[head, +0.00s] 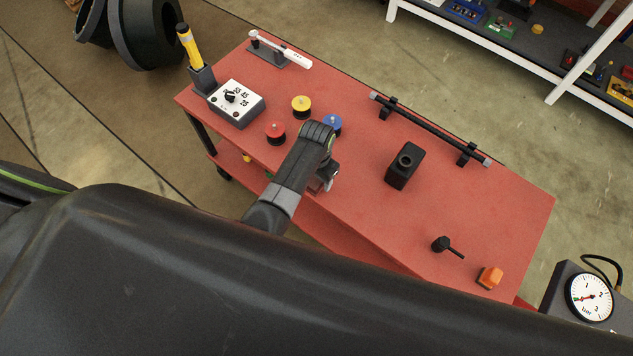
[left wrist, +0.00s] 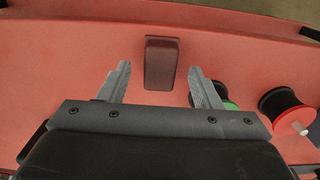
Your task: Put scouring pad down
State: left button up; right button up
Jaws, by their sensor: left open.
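The scouring pad (left wrist: 162,63) is a dark reddish-brown block lying on the red surface in the left wrist view. My left gripper (left wrist: 165,80) is open, its two fingers apart on either side of the near end of the pad. The pad appears clear of both fingers. In the head view my left gripper (head: 325,181) is low over the front edge of the red cart top (head: 350,215), partly covered by my own arm. My right gripper is in no view.
Red (head: 275,131), yellow (head: 301,104) and blue (head: 332,122) knobbed pieces stand near my left arm. A black bottle (head: 404,165), a bar on brackets (head: 430,128), a white dial box (head: 236,102) and an orange piece (head: 490,276) occupy the top. The right-middle is mostly clear.

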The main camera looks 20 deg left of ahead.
pick_arm(q)
jog(key=shift+f, duration=0.55)
jog(key=c, duration=1.1)
jog(key=shift+c, duration=0.2)
jog(key=shift+r, duration=0.2)
